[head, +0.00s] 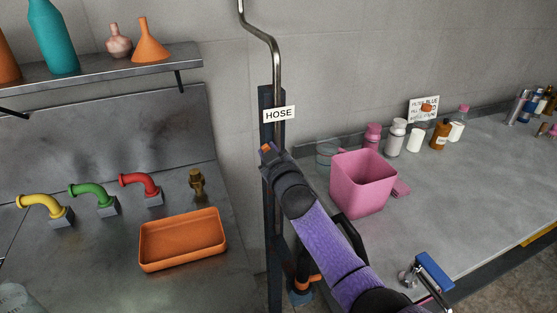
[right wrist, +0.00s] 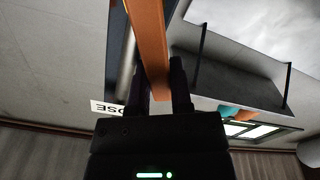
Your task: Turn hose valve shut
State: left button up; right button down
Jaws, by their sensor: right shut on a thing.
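The hose valve's orange lever (head: 267,148) shows only as a small patch at the tip of my right gripper (head: 270,155) in the head view, just below the HOSE sign (head: 279,114). The right wrist view shows the orange lever (right wrist: 147,35) as a long flat bar running between the two fingers of my right gripper (right wrist: 161,78), which is shut on it. The valve body is hidden behind my gripper and purple arm. My left gripper is not in view.
A pink bin (head: 362,185) stands on the grey counter, right of my arm, with several bottles behind it. A blue-handled fitting (head: 434,272) is near the counter's front. An orange tray (head: 183,240) and coloured taps are at left. A shelf (head: 100,80) hangs above them.

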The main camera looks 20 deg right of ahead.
jog(key=a+f+n+b, duration=0.3)
jog(key=f+n+b, duration=0.1)
jog(key=n, duration=0.8)
jog(key=shift+a+f, duration=0.15)
jog(key=shift+f, duration=0.6)
jog(key=shift+w+f+n, duration=0.1)
jog(key=shift+n, duration=0.3)
jog(key=c, duration=0.5)
grip_release()
jog(key=s, duration=0.3)
jog(key=s+p, duration=0.1)
jog(key=s, duration=0.2)
jog(key=s+p, duration=0.1)
jog(key=s, duration=0.3)
jog(key=shift+a, duration=0.3)
